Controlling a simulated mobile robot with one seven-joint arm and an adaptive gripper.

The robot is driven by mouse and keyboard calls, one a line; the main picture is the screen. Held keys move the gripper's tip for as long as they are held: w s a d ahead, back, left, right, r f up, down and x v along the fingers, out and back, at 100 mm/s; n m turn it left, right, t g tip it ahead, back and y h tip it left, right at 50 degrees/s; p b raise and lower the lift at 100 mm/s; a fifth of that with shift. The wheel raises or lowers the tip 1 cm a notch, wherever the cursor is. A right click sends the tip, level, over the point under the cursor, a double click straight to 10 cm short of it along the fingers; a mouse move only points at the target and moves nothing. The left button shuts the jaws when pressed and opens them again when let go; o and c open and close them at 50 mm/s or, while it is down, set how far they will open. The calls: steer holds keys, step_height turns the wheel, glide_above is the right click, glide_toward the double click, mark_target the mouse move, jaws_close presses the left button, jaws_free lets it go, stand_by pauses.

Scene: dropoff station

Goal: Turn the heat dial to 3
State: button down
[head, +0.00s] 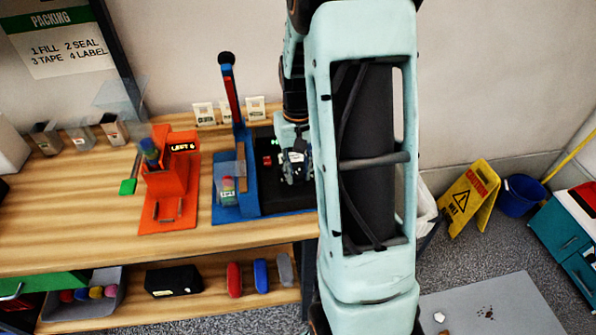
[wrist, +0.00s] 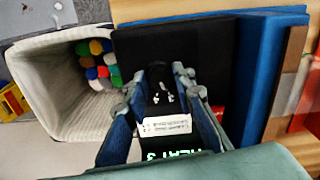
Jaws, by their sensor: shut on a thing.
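The sealing station with a blue base (head: 236,205) and black plate (head: 262,185) stands at the right end of the bench. In the wrist view, its green display (wrist: 175,155) reads HEAT 3, partly cut off by my own arm. My gripper (head: 292,174) is down over the black plate, shut on the heat dial. A red square (head: 267,160) is on the plate just left of my gripper.
A blue upright lever (head: 230,85) stands left of my gripper. An orange-red station (head: 170,190) is farther left. A pale bin (wrist: 70,105) with several coloured balls is beside the bench. White cards (head: 228,112) stand behind.

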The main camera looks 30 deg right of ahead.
mark_target(298, 175)
stand_by(0.3)
steer(key=c, duration=1.6)
jaws_free()
step_height(298, 175, up, 12)
